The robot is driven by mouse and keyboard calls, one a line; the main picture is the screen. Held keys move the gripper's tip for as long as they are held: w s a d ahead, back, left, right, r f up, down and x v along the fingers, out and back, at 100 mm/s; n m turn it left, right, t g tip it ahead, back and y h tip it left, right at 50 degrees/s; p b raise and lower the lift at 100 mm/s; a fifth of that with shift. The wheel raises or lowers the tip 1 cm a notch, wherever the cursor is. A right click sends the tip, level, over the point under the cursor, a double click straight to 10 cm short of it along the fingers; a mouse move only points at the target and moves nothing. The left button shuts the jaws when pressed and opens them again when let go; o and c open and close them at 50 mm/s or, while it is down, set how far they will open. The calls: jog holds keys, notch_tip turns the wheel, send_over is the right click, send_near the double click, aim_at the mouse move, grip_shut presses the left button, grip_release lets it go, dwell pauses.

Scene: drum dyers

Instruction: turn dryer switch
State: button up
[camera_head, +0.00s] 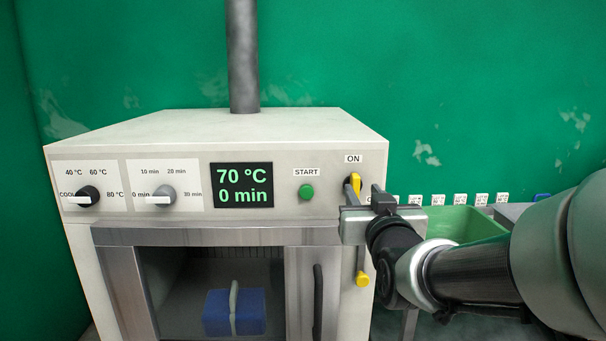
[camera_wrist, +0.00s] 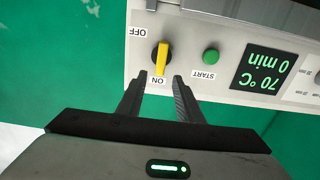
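The white dryer (camera_head: 215,140) has a yellow switch (camera_head: 355,184) at the right of its panel, under the ON label (camera_head: 353,158). In the wrist view, which is upside down, the yellow switch (camera_wrist: 161,59) lies near upright with one end at the ON label (camera_wrist: 158,81). The OFF label (camera_wrist: 138,32) is to its upper left. My gripper (camera_wrist: 161,77) is open, with its two dark fingers either side of the ON label and their tips just short of the yellow lever. In the head view my gripper hides the area below the switch.
A green START button (camera_head: 306,191) sits left of the switch, beside a display (camera_head: 242,186) reading 70 °C and 0 min. Two knobs (camera_head: 88,196) (camera_head: 160,197) are further left. A blue bundle (camera_head: 235,312) lies behind the dryer window. A green bin (camera_head: 455,229) stands right.

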aim_at(357, 183)
jog(key=w, duration=0.6)
jog(key=shift+w+f, duration=0.1)
jog(key=shift+w, duration=0.2)
grip_shut()
